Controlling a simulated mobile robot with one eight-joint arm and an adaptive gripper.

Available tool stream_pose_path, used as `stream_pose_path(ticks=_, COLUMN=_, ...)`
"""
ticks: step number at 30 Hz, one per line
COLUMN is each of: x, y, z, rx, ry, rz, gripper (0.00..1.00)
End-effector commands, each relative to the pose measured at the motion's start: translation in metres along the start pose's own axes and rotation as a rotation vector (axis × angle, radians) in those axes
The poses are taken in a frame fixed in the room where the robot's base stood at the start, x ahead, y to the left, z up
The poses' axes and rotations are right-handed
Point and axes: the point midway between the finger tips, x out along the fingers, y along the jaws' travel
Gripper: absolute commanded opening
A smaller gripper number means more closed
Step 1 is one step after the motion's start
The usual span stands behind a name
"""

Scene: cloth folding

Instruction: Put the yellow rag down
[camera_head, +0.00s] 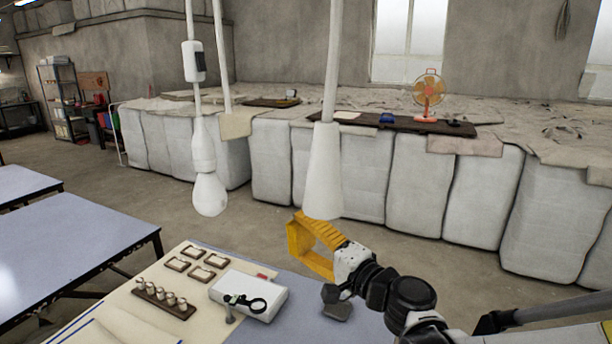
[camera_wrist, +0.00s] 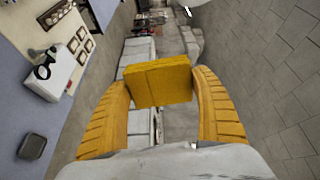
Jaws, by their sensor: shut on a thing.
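The yellow rag (camera_wrist: 158,80) shows in the wrist view as a folded, flat-faced square block. It is pinched between the two ribbed yellow fingers of my gripper (camera_wrist: 160,86), one finger touching each side. In the head view my gripper (camera_head: 297,240) is held in the air beyond the far right edge of the near work table (camera_head: 300,311), above the floor. There the rag blends with the yellow fingers and I cannot clearly tell its outline.
The near table carries a white box (camera_head: 262,296) with a magnifier (camera_head: 245,302), several small framed pieces (camera_head: 202,274) and a wooden rack (camera_head: 163,302) of small pegs. A white hanging lamp (camera_head: 324,170) is close above my gripper. Wrapped white stacks with a fan (camera_head: 428,90) stand behind.

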Motion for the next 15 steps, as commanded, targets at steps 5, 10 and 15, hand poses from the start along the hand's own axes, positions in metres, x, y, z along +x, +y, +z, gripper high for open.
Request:
stream_pose_path(ticks=5, x=-0.026, y=0.083, z=-0.090, rx=-0.004, ry=0.244, rz=0.022, gripper=0.50)
stream_pose_path(ticks=10, x=-0.067, y=0.148, z=-0.165, rx=-0.007, ry=0.466, rz=0.044, gripper=0.50)
stream_pose_path(ticks=15, x=-0.109, y=0.195, z=-0.216, rx=-0.008, ry=0.635, rz=0.063, gripper=0.50)
